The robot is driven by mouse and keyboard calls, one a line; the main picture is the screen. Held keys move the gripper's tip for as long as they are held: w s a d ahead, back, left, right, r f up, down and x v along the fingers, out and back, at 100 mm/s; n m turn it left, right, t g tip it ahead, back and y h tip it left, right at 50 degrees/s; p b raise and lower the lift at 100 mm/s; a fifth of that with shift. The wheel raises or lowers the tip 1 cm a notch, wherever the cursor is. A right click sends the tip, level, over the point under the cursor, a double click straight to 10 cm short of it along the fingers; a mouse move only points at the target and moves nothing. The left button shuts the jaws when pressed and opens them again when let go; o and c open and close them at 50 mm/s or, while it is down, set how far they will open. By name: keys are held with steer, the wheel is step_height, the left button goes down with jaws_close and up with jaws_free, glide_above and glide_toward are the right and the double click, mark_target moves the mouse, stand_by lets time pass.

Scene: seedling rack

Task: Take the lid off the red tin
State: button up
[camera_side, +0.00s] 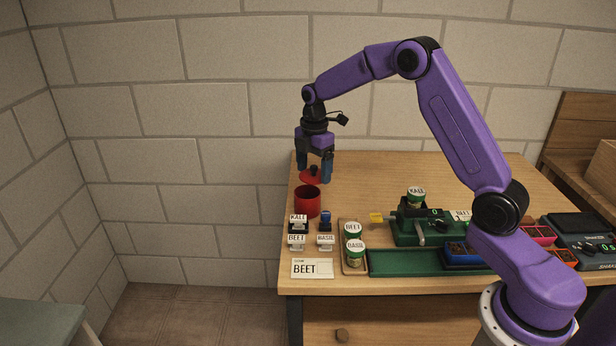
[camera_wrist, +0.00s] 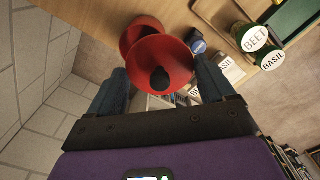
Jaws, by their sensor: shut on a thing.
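The red tin (camera_side: 307,202) stands near the left end of the wooden bench, its open top showing in the side view. Its round red lid (camera_side: 308,178), with a black knob, is above the tin and apart from it. My gripper (camera_side: 314,176) is shut on the lid, with a blue finger at either side. In the wrist view the lid (camera_wrist: 150,55) lies between the fingers, which seem to meet its rim; the contact itself is not clear. The tin (camera_wrist: 138,30) shows behind the lid there, partly hidden by it.
Small labelled stands (camera_side: 297,242) and a BEET card (camera_side: 312,268) are in front of the tin. A wooden tray (camera_side: 353,268) with BEET and BASIL jars and a green machine (camera_side: 432,230) stand to the right. The bench behind is clear.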

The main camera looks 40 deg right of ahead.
steer(key=s+r, duration=0.3)
steer(key=shift+a+r, duration=0.15)
steer(key=s+r, duration=0.3)
steer(key=s, duration=0.5)
steer(key=s+d+f, duration=0.2)
steer(key=f, duration=0.1)
steer(key=s+d+f, duration=0.3)
steer(key=shift+s, duration=0.35)
steer(key=shift+w+f, duration=0.2)
steer(key=shift+w, duration=0.05)
steer(key=w+d+f, duration=0.2)
steer(key=w+f, duration=0.2)
steer(key=w, duration=0.4)
glide_above(340, 210)
steer(key=f, duration=0.5)
steer(key=shift+s+d, duration=0.1)
steer(key=shift+s, duration=0.1)
steer(key=shift+w+f, duration=0.15)
steer(key=shift+f, duration=0.05)
steer(key=shift+w+f, duration=0.1)
steer(key=shift+f, duration=1.5)
